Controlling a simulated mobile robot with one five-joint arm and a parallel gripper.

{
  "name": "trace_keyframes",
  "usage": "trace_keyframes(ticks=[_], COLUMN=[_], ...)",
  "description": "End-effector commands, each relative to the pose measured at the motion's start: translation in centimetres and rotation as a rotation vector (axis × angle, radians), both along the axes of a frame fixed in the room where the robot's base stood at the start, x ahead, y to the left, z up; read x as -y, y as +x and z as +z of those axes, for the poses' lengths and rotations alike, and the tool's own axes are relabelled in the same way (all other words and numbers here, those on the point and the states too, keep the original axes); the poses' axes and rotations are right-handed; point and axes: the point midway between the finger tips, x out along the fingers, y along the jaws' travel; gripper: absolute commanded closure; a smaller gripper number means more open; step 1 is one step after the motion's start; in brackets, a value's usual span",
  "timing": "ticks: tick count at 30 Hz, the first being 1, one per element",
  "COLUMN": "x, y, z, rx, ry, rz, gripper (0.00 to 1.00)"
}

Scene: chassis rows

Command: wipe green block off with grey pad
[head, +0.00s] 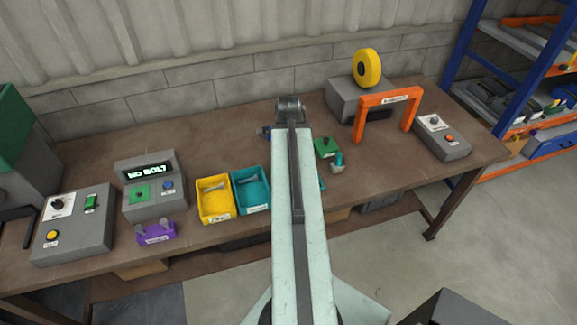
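A small green block (327,147) sits on the brown workbench (215,150), just right of my raised arm. A small teal and grey piece (338,162) stands close to its front right side. I cannot make out a grey pad for certain. My arm reaches up the middle of the head view and ends in a dark grey joint over the back of the bench. My gripper's fingers do not show, so I cannot see whether they hold anything. The arm hides part of the bench middle.
Yellow bin (214,217) and teal bin (266,205) stand left of my arm, beside a purple holder (157,233) and grey control boxes (76,241). An orange arch (391,97) and grey switch box (442,137) stand right.

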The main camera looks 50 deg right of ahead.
Motion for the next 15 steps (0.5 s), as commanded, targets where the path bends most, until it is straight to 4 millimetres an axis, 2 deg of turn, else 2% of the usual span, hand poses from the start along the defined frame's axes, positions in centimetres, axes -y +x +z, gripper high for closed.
trace_keyframes(ticks=[7, 15], x=[0.0, 0.0], y=[0.0, 0.0], z=[0.1, 3.0], rx=[0.0, 0.0], ry=[0.0, 0.0], rz=[0.0, 0.0], gripper=[0.82, 0.82])
